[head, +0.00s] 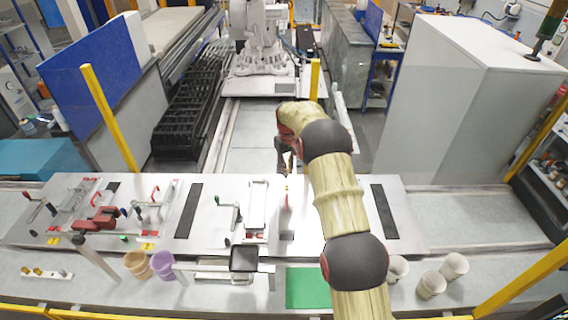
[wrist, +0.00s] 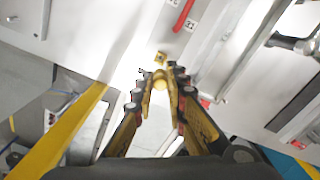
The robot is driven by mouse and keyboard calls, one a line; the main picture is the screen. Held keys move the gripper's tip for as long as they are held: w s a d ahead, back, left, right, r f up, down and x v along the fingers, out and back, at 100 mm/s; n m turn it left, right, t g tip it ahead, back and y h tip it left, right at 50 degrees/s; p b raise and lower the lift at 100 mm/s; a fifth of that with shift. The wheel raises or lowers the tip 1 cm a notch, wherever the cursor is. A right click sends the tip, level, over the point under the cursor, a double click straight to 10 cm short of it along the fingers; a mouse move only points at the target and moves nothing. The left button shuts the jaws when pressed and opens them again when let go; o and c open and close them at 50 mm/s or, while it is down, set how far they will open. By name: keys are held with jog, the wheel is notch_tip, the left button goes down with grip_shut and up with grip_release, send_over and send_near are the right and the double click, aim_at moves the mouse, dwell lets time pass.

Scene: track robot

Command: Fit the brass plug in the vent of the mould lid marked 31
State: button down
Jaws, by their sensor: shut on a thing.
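My gripper (head: 288,165) hangs above the middle of the long light work table (head: 340,205) in the head view. In the wrist view my gripper (wrist: 160,80) is shut on the brass plug (wrist: 159,83), a rounded yellow piece between the fingertips. Just beyond the fingertips is a small yellow square with a dark centre (wrist: 160,58) on a pale surface; the plug appears apart from it. A red handle (wrist: 183,14) lies above it, with black-and-white printed tags near it. I cannot read the number 31 anywhere, so I cannot tell which lid is marked so.
Clamps and red fixtures (head: 100,210) crowd the table's left. A green-knobbed clamp (head: 228,212) stands left of my gripper. A white rack (head: 47,274) holds brass pieces in front. Purple (head: 163,264) and white cups (head: 432,285) flank a green mat (head: 306,288). A yellow post (head: 314,80) rises behind.

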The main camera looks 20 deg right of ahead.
jog(key=shift+s+f+b, duration=0.15)
jog(key=shift+f+b, duration=0.15)
jog(key=shift+f, duration=0.3)
jog(key=shift+f+b, duration=0.5)
jog(key=shift+f, duration=1.2)
jog(key=shift+f+b, duration=1.1)
jog(key=shift+f, duration=0.15)
dwell(0.5)
jog(key=c, duration=1.7)
grip_release()
jog(key=shift+r, duration=0.15)
notch_tip(320, 180, up, 12)
jog(key=shift+f, duration=0.1)
